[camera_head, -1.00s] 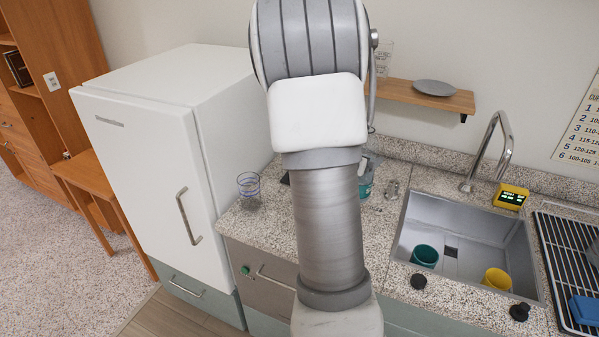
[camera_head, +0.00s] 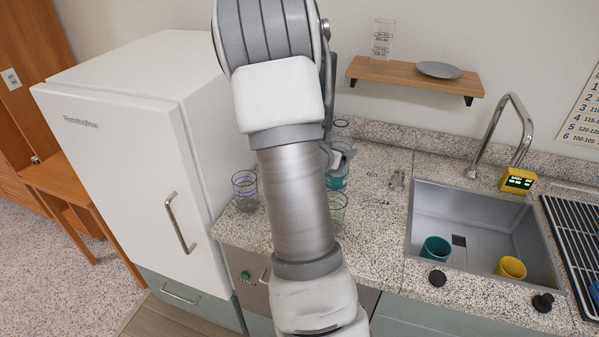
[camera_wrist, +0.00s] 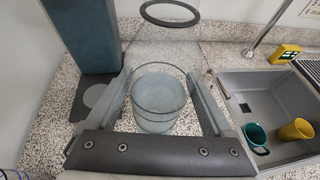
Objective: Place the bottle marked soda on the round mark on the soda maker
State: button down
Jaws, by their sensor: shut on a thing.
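My gripper (camera_wrist: 160,100) has its two fingers on either side of a clear, pale-tinted bottle (camera_wrist: 158,112) and is shut on it. A dark ring shows above the bottle in the wrist view. I cannot read any marking on it. In the head view the bottle's teal lower part (camera_head: 338,183) shows just right of my arm, over the counter. The soda maker (camera_wrist: 84,35) is a dark teal tower at the upper left of the wrist view. Its grey base carries a pale round mark (camera_wrist: 95,95), left of the left finger.
Striped glasses (camera_head: 244,190) stand on the counter left of my arm, beside the white fridge (camera_head: 130,140). The sink (camera_head: 475,200) with a teal cup (camera_head: 435,250) and a yellow cup (camera_head: 511,268) lies right. A wooden shelf (camera_head: 410,72) hangs above the counter.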

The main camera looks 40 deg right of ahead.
jog(key=w+d+f+p, duration=0.2)
jog(key=w+p, duration=0.1)
jog(key=w, duration=0.6)
jog(key=w+d+f+p, duration=0.1)
jog(key=w+f+p, duration=0.1)
jog(key=w, duration=0.6)
jog(key=shift+w+d+f+p, duration=0.3)
jog(key=shift+w+d+p, duration=0.1)
jog(key=shift+p, duration=0.25)
jog(key=shift+f, duration=0.2)
grip_release()
